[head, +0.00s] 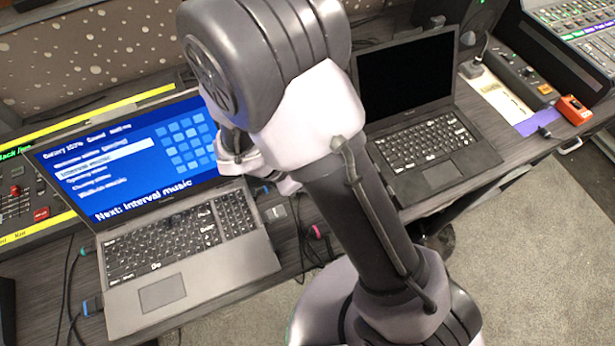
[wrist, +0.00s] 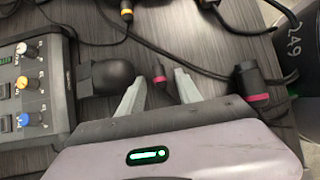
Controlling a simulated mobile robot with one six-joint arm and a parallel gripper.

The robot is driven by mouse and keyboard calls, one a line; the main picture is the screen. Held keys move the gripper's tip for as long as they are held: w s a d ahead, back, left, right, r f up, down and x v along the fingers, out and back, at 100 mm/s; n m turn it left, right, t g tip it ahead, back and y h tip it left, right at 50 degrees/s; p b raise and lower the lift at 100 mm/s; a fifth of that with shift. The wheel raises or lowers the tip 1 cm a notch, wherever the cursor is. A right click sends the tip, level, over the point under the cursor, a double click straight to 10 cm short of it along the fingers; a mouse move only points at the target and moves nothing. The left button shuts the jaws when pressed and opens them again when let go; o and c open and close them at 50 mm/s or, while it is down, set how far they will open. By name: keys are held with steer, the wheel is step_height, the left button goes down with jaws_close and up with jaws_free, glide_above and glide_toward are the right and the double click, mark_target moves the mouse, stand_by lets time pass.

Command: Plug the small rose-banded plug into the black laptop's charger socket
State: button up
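In the wrist view my gripper (wrist: 160,92) is open, its two pale fingers apart with nothing gripped. A small dark plug with a rose-red band (wrist: 159,75) lies on the dark desk just beyond and between the fingertips. A larger black angled plug with a pink band (wrist: 252,85) lies to the right of the fingers. In the head view a pink-banded plug (head: 315,232) shows beside my arm; I cannot tell which of the two it is. The black laptop (head: 420,150) stands open at the right with a dark screen. Its charger socket is not visible.
A grey laptop (head: 190,285) with a lit blue screen stands at the left. In the wrist view, a knobbed control box (wrist: 33,85), a black rounded object (wrist: 105,75), a yellow-banded plug (wrist: 126,14) and several cables surround the fingers. An orange box (head: 573,109) sits far right.

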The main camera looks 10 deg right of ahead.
jaws_close()
steer(key=shift+r, duration=0.1)
step_height(320, 180, up, 5)
steer(key=p, duration=0.5)
